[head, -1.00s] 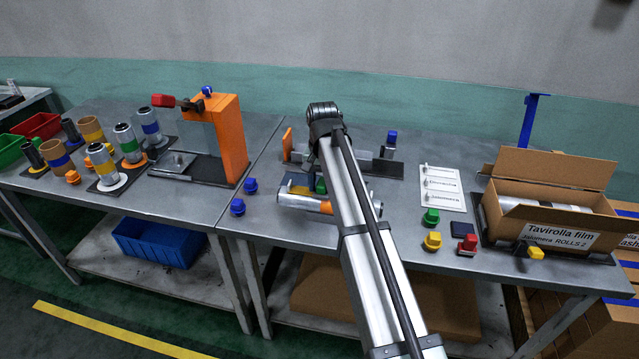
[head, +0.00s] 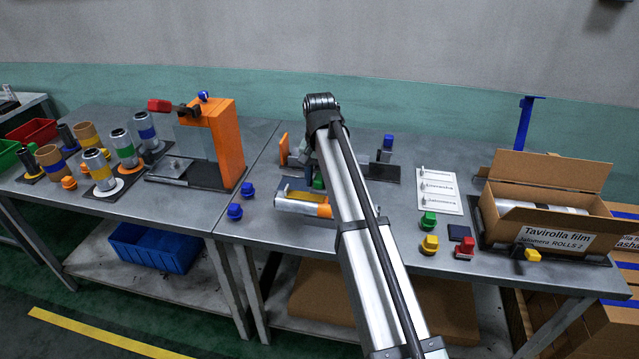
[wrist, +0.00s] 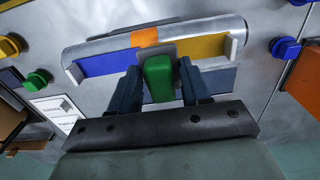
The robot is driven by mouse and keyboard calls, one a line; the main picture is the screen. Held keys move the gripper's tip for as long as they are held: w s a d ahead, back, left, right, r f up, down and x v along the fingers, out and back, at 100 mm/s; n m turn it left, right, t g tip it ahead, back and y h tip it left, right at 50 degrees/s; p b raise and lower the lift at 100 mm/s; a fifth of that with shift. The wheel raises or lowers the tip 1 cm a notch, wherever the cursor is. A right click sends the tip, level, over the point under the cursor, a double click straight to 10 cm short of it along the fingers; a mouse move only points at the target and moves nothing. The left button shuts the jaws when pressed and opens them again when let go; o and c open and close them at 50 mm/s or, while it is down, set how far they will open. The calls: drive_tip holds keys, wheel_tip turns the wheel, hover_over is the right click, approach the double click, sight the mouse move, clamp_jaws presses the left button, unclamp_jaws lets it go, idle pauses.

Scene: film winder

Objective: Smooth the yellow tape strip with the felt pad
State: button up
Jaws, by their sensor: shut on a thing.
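My gripper (wrist: 162,80) is shut on a green handle block (wrist: 158,76), with a flat grey pad (wrist: 142,49) at its far end. I take this to be the felt pad. It is at the near side of a silver roll (wrist: 196,33) with an orange band (wrist: 145,37); whether they touch I cannot tell. A yellow strip (wrist: 209,46) lies along the roll to the pad's right, a blue strip (wrist: 106,64) to its left. In the head view, the roll (head: 291,205) lies on the right bench, partly behind my arm, and the green handle (head: 318,182) just shows.
Two blue knobs (head: 235,212) stand left of the roll. Green (head: 428,220), yellow (head: 430,244) and red (head: 465,247) pieces stand right of my arm. An open film box (head: 545,215) is at far right. An orange stand (head: 222,145) and several rolls occupy the left bench.

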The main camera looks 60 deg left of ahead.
drive_tip(key=shift+r, duration=1.9)
drive_tip(key=w+d+f+m, duration=0.1)
drive_tip(key=w+d+f, duration=0.1)
drive_tip(key=w+d, duration=1.1)
drive_tip(key=w+d+f+m, duration=0.1)
drive_tip(key=w+d+f, duration=0.1)
drive_tip(key=w+d, duration=1.1)
drive_tip(key=w+d+f+m, duration=0.1)
drive_tip(key=d+f+m, duration=0.1)
drive_tip(key=d, duration=1.5)
drive_tip(key=w+d+f+m, duration=0.2)
drive_tip(key=d+f, duration=0.2)
drive_tip(key=d, duration=1.4)
drive_tip(key=w+d+f+m, duration=0.1)
drive_tip(key=d+f+m, duration=0.2)
drive_tip(key=d, duration=1.5)
drive_tip(key=shift+w, duration=0.4)
